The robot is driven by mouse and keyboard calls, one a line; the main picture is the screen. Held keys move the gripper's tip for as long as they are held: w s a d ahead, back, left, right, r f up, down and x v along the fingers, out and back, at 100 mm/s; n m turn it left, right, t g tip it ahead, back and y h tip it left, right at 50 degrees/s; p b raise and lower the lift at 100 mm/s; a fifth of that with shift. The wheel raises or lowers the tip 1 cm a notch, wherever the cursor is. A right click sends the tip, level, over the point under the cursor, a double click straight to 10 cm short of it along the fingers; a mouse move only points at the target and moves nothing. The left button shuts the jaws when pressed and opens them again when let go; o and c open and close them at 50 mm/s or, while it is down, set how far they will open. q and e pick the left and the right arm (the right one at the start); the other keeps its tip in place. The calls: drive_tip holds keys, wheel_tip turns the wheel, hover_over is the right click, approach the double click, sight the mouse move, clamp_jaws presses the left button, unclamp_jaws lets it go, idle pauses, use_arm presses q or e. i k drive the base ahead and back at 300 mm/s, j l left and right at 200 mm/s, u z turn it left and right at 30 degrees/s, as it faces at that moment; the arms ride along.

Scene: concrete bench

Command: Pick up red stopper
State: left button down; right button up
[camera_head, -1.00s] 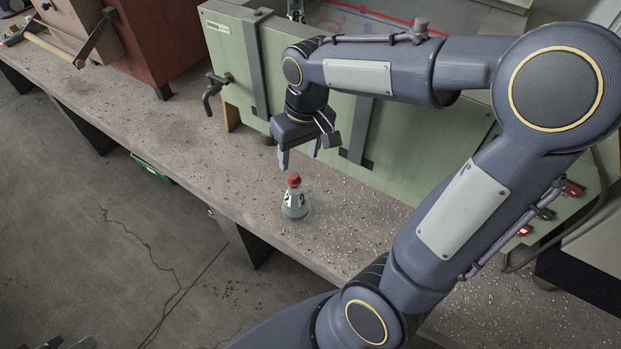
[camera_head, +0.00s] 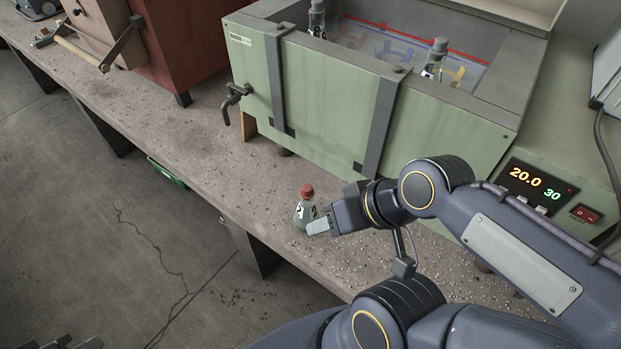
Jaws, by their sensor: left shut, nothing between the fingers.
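The red stopper (camera_head: 306,191) sits on top of a small conical flask (camera_head: 300,214) with a black-and-white label. The flask stands upright on the concrete bench, close to its front edge. The stopper is in full view, clear of the fingers.
A green water bath (camera_head: 320,105) stands behind, with a tap (camera_head: 233,100) at its left and a lit display (camera_head: 538,187) at its right. Grey-topped flasks (camera_head: 433,62) stand in it. A red-brown box (camera_head: 178,48) is at the upper left. The bench left of the flask is clear.

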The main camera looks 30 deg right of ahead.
sight(307, 193)
drive_tip(key=i+j, duration=0.35)
drive_tip(key=i+j+z, duration=0.5)
drive_tip(key=j+z, duration=0.25)
drive_tip(key=i+j+z, duration=0.2)
drive_tip(key=z, duration=0.15)
drive_tip(key=j+z, duration=0.1)
drive_tip(key=z, duration=0.6)
